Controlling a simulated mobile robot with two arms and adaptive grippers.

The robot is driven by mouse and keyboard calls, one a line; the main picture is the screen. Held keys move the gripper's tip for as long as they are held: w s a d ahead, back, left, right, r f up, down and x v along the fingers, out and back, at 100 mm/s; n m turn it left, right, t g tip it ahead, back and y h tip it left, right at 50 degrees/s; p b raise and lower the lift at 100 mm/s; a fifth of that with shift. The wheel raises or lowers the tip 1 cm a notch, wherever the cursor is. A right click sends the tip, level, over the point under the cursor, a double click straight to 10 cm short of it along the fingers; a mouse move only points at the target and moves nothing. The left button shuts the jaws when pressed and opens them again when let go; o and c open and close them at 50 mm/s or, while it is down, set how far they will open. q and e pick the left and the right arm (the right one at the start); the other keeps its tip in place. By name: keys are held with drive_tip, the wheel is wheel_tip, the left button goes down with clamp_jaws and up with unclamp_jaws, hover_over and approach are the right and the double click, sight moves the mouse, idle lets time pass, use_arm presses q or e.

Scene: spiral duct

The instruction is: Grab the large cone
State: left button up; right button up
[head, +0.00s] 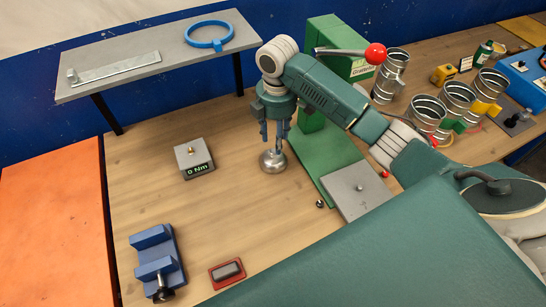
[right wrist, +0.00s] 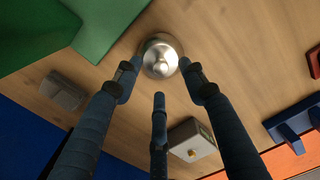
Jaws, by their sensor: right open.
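The large cone appears to be the silver, rounded metal piece with a narrow top (head: 273,161). It stands upright on the wooden bench, left of the green press base. In the right wrist view the cone (right wrist: 159,57) shows from above, beyond the fingertips. My right gripper (head: 276,137) points down directly over it. Its fingers are open and spread around the cone's top in the right wrist view (right wrist: 158,74); I cannot tell whether any finger touches it. My left gripper is not in view.
A green press (head: 335,150) stands close on the right, with a grey plate (head: 357,190) before it. A torque display box (head: 194,158) sits to the left. A blue vise (head: 157,262) and red tray (head: 227,273) are nearer. A raised grey shelf (head: 160,56) is behind.

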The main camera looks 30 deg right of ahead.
sight(273, 151)
drive_tip(key=f, duration=0.1)
drive_tip(key=f+p, duration=0.1)
drive_tip(key=f, duration=0.1)
drive_tip(key=f+p, duration=0.1)
drive_tip(key=shift+w+a+f, duration=0.2)
drive_tip(key=shift+w+a, duration=0.05)
drive_tip(key=shift+a, duration=0.1)
drive_tip(key=shift+f, duration=0.35)
drive_tip(key=shift+c, duration=0.8)
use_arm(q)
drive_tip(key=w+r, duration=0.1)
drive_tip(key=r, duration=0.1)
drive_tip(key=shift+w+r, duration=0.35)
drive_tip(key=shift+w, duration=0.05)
use_arm(e)
clamp_jaws()
